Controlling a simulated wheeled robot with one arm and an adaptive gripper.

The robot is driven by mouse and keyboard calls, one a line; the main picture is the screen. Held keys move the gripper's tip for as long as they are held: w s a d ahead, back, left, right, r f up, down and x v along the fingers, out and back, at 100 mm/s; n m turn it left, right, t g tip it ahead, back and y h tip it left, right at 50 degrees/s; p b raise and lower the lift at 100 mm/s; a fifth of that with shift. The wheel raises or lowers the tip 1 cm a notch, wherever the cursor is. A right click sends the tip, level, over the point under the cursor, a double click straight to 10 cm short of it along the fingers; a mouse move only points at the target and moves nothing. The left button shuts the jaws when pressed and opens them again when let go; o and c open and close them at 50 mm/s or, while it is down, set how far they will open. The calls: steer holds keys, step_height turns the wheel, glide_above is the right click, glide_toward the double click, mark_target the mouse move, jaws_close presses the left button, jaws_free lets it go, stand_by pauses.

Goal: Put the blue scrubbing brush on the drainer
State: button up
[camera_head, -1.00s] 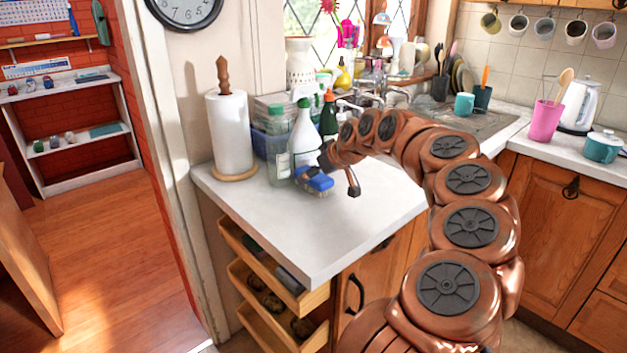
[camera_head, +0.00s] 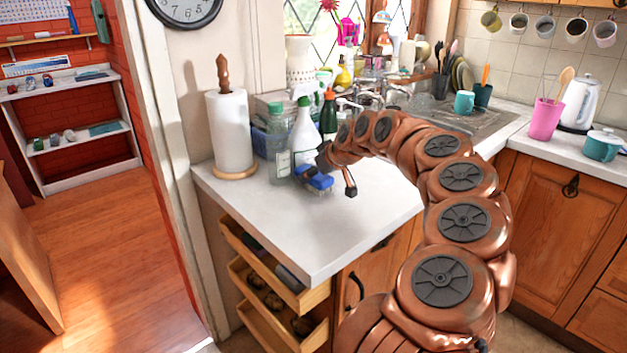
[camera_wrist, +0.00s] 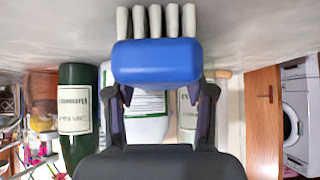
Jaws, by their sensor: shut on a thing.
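The blue scrubbing brush (camera_head: 317,181) is at my gripper, over the white worktop in front of the bottles. In the wrist view the blue brush (camera_wrist: 157,62) lies across my gripper (camera_wrist: 160,88), with a finger on each side. My gripper is shut on it. The pale bristles point towards the worktop; I cannot tell whether they touch it. My gripper also shows in the head view (camera_head: 326,168), partly hidden by its own wrist. The drainer (camera_head: 482,121) appears as the grey metal surface beside the sink, right of and behind my arm, which partly hides it.
A clear bottle (camera_head: 278,150), a white spray bottle (camera_head: 302,135) and a dark green bottle (camera_head: 328,117) stand close behind the brush. A paper towel roll (camera_head: 230,132) stands left. The front worktop (camera_head: 300,235) is clear.

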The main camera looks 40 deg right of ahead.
mark_target(306, 168)
steer(key=shift+c, duration=0.2)
steer(key=shift+d+r, duration=0.1)
steer(key=shift+r, duration=1.7)
steer(key=shift+s+a+b, duration=0.4)
steer(key=shift+s+a, duration=0.2)
steer(key=shift+s, duration=0.15)
steer(key=s+a+b, duration=0.1)
steer(key=s+a, duration=0.1)
steer(key=s, duration=0.2)
steer(key=s+a+r, duration=0.1)
steer(key=s+a, duration=0.2)
steer(key=s, duration=0.1)
steer(key=s+a+b, duration=0.1)
steer(key=s+a, duration=0.2)
steer(key=shift+s+r+b, duration=0.2)
steer(key=shift+s+b, duration=0.1)
steer(key=shift+s, duration=0.1)
